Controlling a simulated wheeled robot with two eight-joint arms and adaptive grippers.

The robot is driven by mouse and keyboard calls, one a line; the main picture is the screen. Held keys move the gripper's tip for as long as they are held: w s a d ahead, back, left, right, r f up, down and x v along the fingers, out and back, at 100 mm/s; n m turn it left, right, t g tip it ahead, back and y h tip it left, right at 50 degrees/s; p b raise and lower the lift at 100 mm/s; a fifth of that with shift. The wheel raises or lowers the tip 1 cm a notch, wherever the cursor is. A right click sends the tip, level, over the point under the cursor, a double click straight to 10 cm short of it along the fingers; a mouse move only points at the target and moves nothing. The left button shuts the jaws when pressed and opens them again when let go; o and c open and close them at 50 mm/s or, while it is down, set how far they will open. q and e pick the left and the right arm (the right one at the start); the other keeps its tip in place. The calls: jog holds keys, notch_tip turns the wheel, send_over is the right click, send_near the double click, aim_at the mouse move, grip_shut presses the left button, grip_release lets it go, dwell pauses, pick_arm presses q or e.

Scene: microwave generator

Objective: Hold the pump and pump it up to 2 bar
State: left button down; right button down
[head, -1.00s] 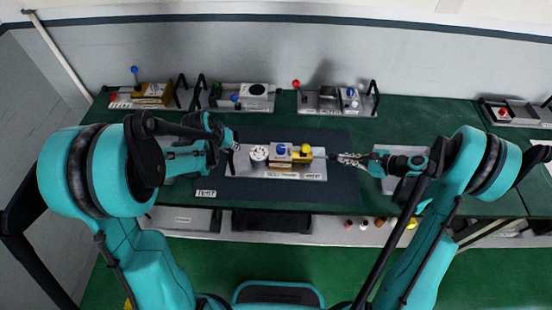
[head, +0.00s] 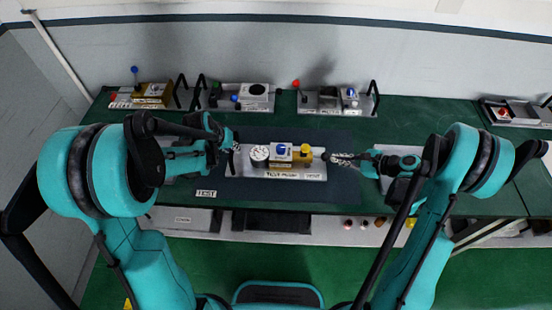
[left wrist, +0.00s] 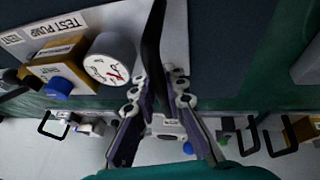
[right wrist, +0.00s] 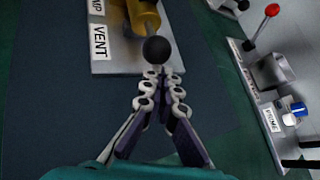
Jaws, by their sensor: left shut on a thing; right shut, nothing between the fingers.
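My left gripper (head: 231,150) is shut on the black handle (left wrist: 154,35) at the pump's left end. My right gripper (right wrist: 158,76) is shut and empty, its tips right at the black ball (right wrist: 156,50) on the pump's right end. I cannot tell whether they touch the ball.
Several other units line the back of the green bench, including one with a red-ball lever (head: 296,84) and one with a blue-ball lever (head: 134,70). A TEST label (head: 206,193) lies at the front left. The mat (head: 345,190) is clear in front of the pump.

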jog(key=shift+a, duration=0.1)
jog(key=shift+a, duration=0.7)
jog(key=shift+d, duration=0.1)
jog(key=shift+d, duration=2.9)
jog(key=shift+a, duration=0.15)
